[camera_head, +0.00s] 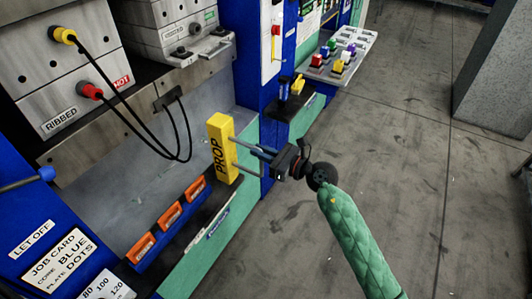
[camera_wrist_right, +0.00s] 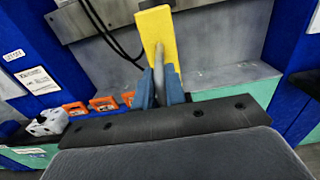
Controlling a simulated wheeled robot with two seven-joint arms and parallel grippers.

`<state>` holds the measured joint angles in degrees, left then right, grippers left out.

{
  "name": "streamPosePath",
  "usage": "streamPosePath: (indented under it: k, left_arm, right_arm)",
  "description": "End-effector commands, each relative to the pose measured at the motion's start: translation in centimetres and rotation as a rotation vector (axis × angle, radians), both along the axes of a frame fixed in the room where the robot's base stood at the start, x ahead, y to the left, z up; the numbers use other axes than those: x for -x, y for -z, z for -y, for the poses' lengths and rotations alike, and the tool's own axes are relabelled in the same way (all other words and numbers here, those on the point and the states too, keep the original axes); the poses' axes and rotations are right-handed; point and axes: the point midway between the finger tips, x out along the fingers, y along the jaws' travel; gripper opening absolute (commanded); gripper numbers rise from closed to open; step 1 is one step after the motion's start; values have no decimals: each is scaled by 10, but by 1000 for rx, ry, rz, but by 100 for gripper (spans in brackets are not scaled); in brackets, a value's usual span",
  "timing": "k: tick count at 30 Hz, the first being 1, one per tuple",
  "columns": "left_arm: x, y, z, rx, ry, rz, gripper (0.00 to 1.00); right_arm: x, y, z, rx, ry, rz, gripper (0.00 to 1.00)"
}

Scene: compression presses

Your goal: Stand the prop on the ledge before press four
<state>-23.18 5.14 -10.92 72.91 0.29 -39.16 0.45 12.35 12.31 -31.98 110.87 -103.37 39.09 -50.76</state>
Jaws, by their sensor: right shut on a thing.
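The prop (camera_head: 219,150) is a yellow upright block with PROP written on its side. My right gripper (camera_head: 240,156) is shut on it from the right in the head view. The prop also shows in the right wrist view (camera_wrist_right: 155,28), rising between the blue fingers (camera_wrist_right: 165,85), slightly tilted there. A dark ledge (camera_head: 206,216) runs along the front of the press. The prop's lower end is over or at the ledge's far part; I cannot tell whether it touches. No number four is readable on the press (camera_head: 95,190). My left gripper is not in view.
Several orange pieces (camera_head: 169,216) stand in a row on the ledge side, left of the prop. Black cables (camera_head: 180,130) hang from the panel above. A blue post (camera_head: 245,60) and another dark shelf (camera_head: 290,106) lie beyond. The floor at right is clear.

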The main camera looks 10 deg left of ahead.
Motion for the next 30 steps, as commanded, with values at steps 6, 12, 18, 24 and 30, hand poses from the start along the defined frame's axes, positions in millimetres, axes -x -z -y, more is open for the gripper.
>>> streamPosePath:
  k: [6,12,18,24,30]
  left_arm:
    - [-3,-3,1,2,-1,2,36]
    - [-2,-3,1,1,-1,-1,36]
    - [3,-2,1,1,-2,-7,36]
    - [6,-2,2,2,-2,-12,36]
    - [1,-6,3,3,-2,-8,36]
  right_arm:
    - [-5,0,-11,-2,1,2,0]
    - [-8,3,-21,-2,0,2,0]
    - [-12,4,-30,-2,1,2,0]
    - [-15,6,-40,-3,0,1,0]
    - [-18,8,-50,-2,0,1,0]
